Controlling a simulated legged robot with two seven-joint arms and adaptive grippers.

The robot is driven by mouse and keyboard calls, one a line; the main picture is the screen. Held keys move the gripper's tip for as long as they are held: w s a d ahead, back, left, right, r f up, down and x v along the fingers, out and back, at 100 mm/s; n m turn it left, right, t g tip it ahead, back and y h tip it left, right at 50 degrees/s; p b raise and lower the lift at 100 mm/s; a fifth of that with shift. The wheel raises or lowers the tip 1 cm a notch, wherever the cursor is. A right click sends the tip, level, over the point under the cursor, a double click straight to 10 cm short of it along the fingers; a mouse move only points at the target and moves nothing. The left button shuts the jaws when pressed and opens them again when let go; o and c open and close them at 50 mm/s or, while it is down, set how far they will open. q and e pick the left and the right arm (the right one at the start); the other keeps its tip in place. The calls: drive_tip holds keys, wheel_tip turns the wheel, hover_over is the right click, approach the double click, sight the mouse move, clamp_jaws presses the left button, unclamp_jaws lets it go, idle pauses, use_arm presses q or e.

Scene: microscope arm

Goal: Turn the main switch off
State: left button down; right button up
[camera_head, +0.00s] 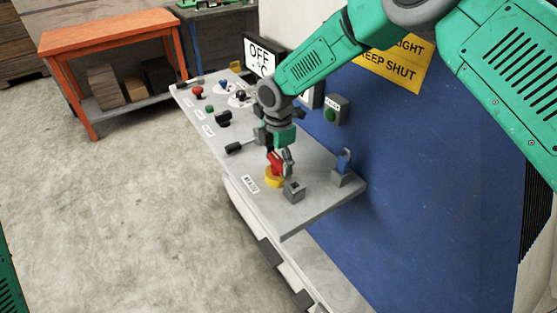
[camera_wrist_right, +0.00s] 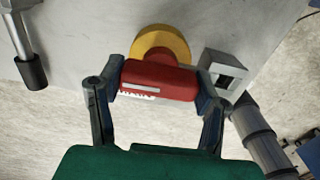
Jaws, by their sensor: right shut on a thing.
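The main switch has a red handle (camera_head: 274,162) on a round yellow base (camera_head: 272,183), beside a label reading MAIN (camera_head: 250,185) near the front of the grey panel (camera_head: 215,150). My right gripper (camera_head: 283,158) is at the handle, coming from above. In the right wrist view the red handle (camera_wrist_right: 160,80) lies crosswise between the two fingers of my right gripper (camera_wrist_right: 158,88), which touch its ends. The yellow base (camera_wrist_right: 160,40) shows behind it. My left gripper is not in view.
A grey square socket block (camera_head: 294,191) stands close beside the switch. A blue padlock-like part (camera_head: 344,160) stands further right. A black-handled lever (camera_head: 235,148), knobs and a red button (camera_head: 197,92) lie along the panel. A blue wall (camera_head: 430,200) bounds the right; a display reads OFF (camera_head: 261,55).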

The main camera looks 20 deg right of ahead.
drive_tip(key=shift+w+a+r, duration=0.1)
drive_tip(key=shift+w, duration=0.05)
drive_tip(key=o, duration=1.7)
drive_tip(key=shift+r, duration=0.15)
wheel_tip(320, 180, up, 11)
drive_tip(key=shift+w+r, duration=0.1)
drive_tip(key=shift+r, duration=0.05)
